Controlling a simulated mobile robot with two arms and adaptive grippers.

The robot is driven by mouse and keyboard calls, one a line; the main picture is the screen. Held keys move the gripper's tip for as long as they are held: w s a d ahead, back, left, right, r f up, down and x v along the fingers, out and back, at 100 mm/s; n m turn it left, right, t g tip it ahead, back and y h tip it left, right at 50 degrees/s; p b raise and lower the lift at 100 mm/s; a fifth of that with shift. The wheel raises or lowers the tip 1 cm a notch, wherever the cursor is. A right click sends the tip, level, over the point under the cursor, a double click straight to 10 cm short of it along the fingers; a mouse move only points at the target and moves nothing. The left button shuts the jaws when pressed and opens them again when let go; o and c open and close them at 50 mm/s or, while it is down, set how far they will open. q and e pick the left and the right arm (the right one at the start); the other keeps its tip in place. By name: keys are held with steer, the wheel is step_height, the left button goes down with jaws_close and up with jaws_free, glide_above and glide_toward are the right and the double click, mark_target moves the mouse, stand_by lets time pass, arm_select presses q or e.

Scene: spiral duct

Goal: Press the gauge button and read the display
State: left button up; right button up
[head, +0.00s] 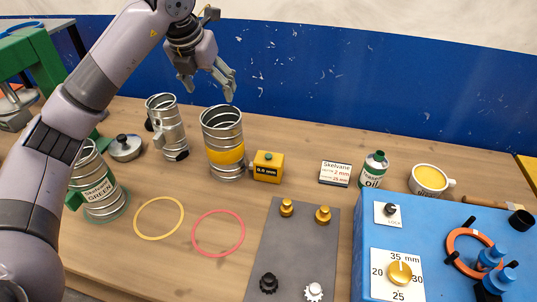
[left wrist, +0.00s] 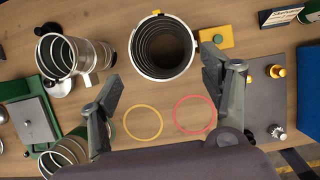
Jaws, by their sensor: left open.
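The gauge (head: 267,168) is a small yellow box on the bench, right of a spiral duct with a yellow band (head: 226,156). Its front display (head: 266,172) has small dark characters that look like "0.6 mm", but the first digits are hard to read. A small dark button (head: 267,154) sits on its top. The left wrist view shows the gauge from above (left wrist: 226,37). My right gripper is out of view.
More metal ducts (head: 168,127) stand at the left, one labelled green (head: 100,190). A yellow ring (head: 159,217) and a red ring (head: 218,233) lie in front. A Skelvane sign (head: 335,174), an oil bottle (head: 374,170) and a blue machine (head: 450,225) are at the right.

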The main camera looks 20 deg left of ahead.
arm_select(q)
jaws_close()
stand_by(0.8)
stand_by(1.1)
